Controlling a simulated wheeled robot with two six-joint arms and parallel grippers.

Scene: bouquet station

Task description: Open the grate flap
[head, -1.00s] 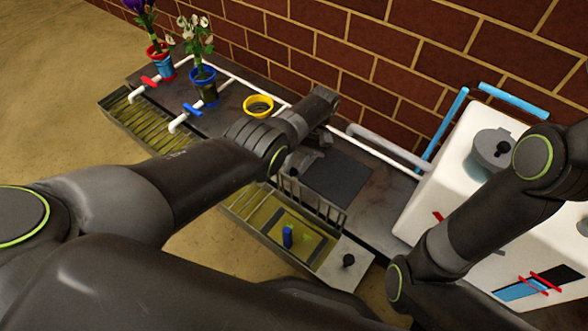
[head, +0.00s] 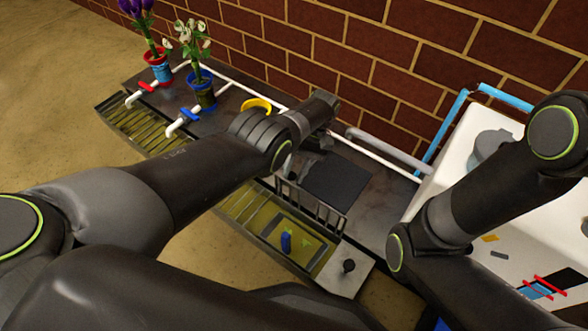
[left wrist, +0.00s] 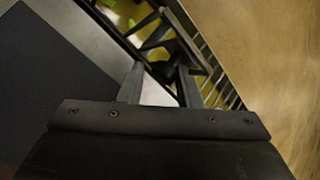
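A barred metal grate (head: 312,207) stands along the trough beside a dark square pad (head: 338,184). Its dark bars (left wrist: 207,62) also show in the left wrist view, just beyond my fingers. A blue upright piece (head: 286,243) stands on a yellow-green panel in the trough below the grate. My left gripper (head: 300,163) is above the pad's left corner, close to the grate's left end. In the left wrist view its two fingers (left wrist: 160,78) are apart, with dark crossing parts beyond them. I cannot tell whether they touch. My right gripper is out of view.
A yellow pot (head: 257,105) is partly behind my left arm. White pipes and potted flowers (head: 201,90) stand at the back left. A white housing (head: 480,180) is at the right.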

